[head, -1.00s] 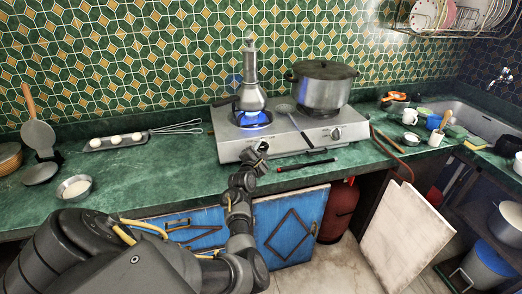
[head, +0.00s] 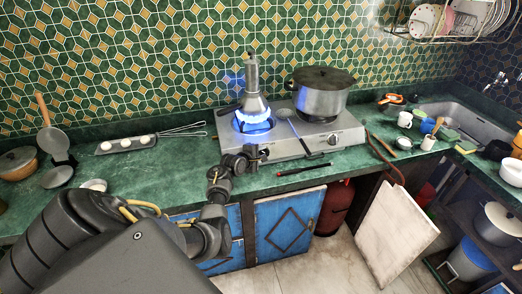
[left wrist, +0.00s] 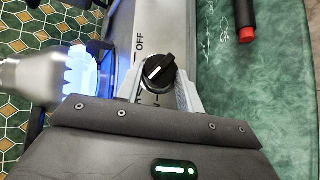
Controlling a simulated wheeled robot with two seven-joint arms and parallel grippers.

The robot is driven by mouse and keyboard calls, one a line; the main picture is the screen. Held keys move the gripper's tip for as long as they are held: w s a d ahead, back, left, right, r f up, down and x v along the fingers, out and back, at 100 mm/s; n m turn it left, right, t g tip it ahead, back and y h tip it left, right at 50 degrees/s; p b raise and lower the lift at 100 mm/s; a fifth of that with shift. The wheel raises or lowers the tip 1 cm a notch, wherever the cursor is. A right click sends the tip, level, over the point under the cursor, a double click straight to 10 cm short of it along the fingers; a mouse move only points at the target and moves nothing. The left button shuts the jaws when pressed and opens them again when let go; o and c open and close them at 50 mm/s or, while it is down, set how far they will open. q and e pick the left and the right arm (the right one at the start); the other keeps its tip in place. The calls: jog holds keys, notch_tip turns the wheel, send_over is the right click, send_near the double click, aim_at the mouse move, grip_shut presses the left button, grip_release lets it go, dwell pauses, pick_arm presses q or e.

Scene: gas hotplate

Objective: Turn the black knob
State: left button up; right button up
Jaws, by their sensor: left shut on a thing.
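The black knob (left wrist: 159,70) is on the front panel of the silver gas hotplate (head: 318,147), below the left burner. In the left wrist view its white pointer mark is turned away from the printed OFF. My left gripper (head: 254,154) is at the hotplate's front. In the left wrist view its fingers (left wrist: 160,92) are shut on the knob, one on each side. A ring of blue flame (head: 254,122) burns on the left burner under a metal pot (head: 252,85). My right gripper is not in view.
A lidded pot (head: 321,92) stands on the right burner, with a ladle (head: 286,115) beside it. A black stick with a red end (head: 304,167) lies on the green counter before the hotplate. The counter left of the hotplate has free room.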

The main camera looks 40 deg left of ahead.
pick_arm(q)
jog(key=shift+r+m+g+p, duration=0.1)
jog(key=shift+m+g+p, duration=0.2)
dwell(0.4)
jog(key=o, duration=1)
jog(key=a+v, duration=0.1)
jog(key=v, duration=0.9)
jog(key=shift+s+d+r, duration=0.2)
jog(key=shift+s+d, duration=0.1)
jog(key=shift+d, duration=0.1)
